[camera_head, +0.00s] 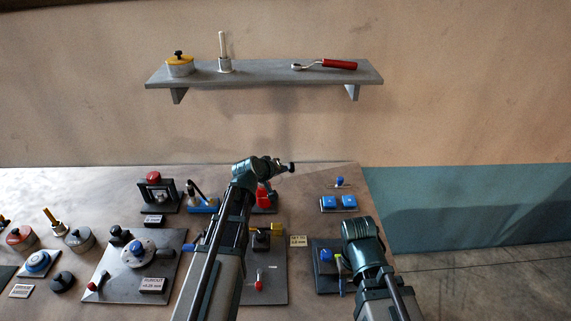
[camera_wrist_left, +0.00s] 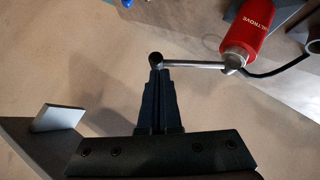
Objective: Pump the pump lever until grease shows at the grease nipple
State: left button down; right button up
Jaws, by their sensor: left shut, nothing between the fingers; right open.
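The grease pump has a red body (camera_wrist_left: 245,35) with white lettering, in the left wrist view. Its silver pump lever (camera_wrist_left: 195,64) runs left from the base of the body to a dark knob. In the head view the red body (camera_head: 264,197) is partly hidden by my left arm. My left gripper (camera_wrist_left: 157,72) is shut and empty, its tips right at the knob, apparently touching it; it also shows in the head view (camera_head: 281,167). My right gripper (camera_head: 347,255) is low at the right, open, its fingers hard to make out. I cannot make out the grease nipple or any grease.
A black hose (camera_wrist_left: 285,67) curves right from the pump. The bench holds several fixtures, including a blue double block (camera_head: 338,203) and a plate with a dial (camera_head: 138,253). A shelf (camera_head: 265,74) with tools is on the wall. Open floor lies right of the bench.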

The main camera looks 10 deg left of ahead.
pick_arm(q)
jog(key=p+v, duration=0.2)
jog(key=v, duration=0.2)
jog(key=shift+s+d+r, duration=0.15)
jog(key=shift+r, duration=0.15)
pick_arm(e)
notch_tip(320, 180, up, 3)
jog(key=shift+a, duration=0.1)
dwell(1.1)
